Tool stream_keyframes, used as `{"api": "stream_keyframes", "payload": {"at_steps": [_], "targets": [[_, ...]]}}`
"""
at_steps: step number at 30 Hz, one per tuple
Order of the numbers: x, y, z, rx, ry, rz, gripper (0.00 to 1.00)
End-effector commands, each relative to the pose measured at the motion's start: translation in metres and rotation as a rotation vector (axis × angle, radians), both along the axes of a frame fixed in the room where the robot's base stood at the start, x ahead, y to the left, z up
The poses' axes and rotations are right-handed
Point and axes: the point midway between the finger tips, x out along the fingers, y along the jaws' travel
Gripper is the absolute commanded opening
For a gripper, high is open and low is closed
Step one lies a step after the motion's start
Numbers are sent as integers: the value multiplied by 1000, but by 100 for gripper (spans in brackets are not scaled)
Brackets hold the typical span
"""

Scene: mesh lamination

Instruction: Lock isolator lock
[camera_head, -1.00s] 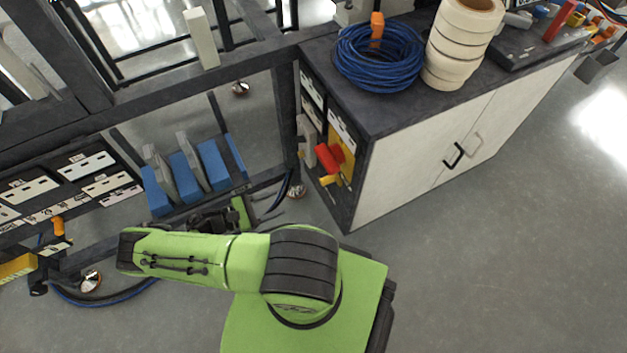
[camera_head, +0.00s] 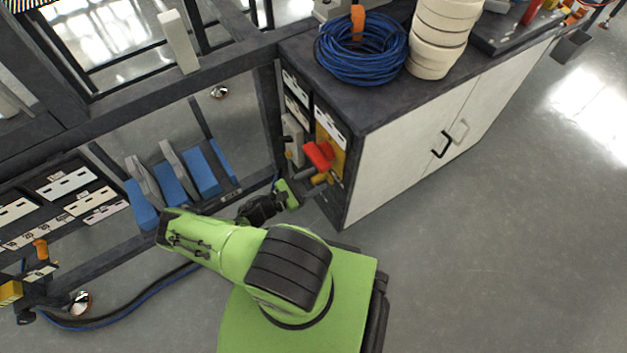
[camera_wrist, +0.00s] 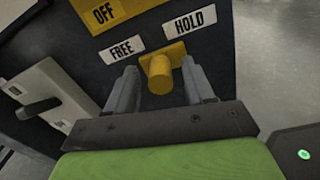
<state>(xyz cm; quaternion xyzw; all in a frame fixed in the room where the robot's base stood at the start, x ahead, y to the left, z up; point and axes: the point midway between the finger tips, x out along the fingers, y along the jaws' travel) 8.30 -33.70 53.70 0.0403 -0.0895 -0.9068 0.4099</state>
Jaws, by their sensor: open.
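The isolator has a red handle (camera_head: 318,155) on a yellow panel (camera_head: 337,160) at the cabinet's left end. Below the handle is a small yellow lock knob (camera_head: 320,179). In the wrist view, the yellow lock knob (camera_wrist: 160,75) sticks out from a yellow plate, under the labels FREE (camera_wrist: 121,49) and HOLD (camera_wrist: 189,23). My gripper (camera_wrist: 161,80) is open, with one finger to each side of the knob and visible gaps between. I cannot tell how far the fingertips reach along it. The red handle is out of the wrist view.
A grey switch block with a dark lever (camera_wrist: 38,109) sits left of the knob. The cabinet (camera_head: 420,150) carries a blue cable coil (camera_head: 361,50) and stacked cream rolls (camera_head: 437,40). A dark frame with blue blocks (camera_head: 172,183) stands left. Floor at right is clear.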

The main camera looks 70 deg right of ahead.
Motion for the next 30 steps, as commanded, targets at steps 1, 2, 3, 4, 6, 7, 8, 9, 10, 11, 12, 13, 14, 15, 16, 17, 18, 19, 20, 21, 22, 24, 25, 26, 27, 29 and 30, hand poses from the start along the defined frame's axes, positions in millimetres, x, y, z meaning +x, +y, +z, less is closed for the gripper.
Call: {"api": "stream_keyframes", "payload": {"at_steps": [1, 2, 3, 4, 6, 7, 8, 9, 10, 11, 12, 13, 14, 15, 16, 17, 18, 19, 20, 21, 22, 24, 25, 26, 27, 29, 30], "targets": [[-2, -2, 0, 0, 0, 0, 53], [-3, -3, 0, 0, 0, 1, 53], [-3, -3, 0, 0, 0, 1, 53], [-3, -4, 0, 0, 0, 1, 53], [-3, -4, 0, 0, 0, 1, 53], [-3, -3, 0, 0, 0, 1, 53], [-3, -3, 0, 0, 0, 1, 53], [-3, -3, 0, 0, 0, 1, 50], [-3, -3, 0, 0, 0, 1, 45], [-3, -3, 0, 0, 0, 1, 40], [-3, -3, 0, 1, -1, 1, 34], [-3, -3, 0, 1, -1, 1, 30], [-3, -3, 0, 1, -1, 1, 25], [-3, -3, 0, 1, -1, 1, 19], [-3, -3, 0, 1, -1, 1, 14], [-3, -3, 0, 1, -1, 0, 10], [-3, -3, 0, 1, -1, 0, 4], [-3, -3, 0, 1, -1, 0, 0], [-3, -3, 0, 1, -1, 0, 0], [-3, -3, 0, 1, -1, 0, 0], [-3, -3, 0, 1, -1, 0, 0], [-3, -3, 0, 1, -1, 0, 0], [-3, -3, 0, 1, -1, 0, 0], [-3, -3, 0, 1, -1, 0, 0], [-3, -2, 0, 1, 0, 0, 0], [-5, 0, 0, 2, 2, 0, 0], [-7, 1, 0, 3, 3, 0, 0]]}}
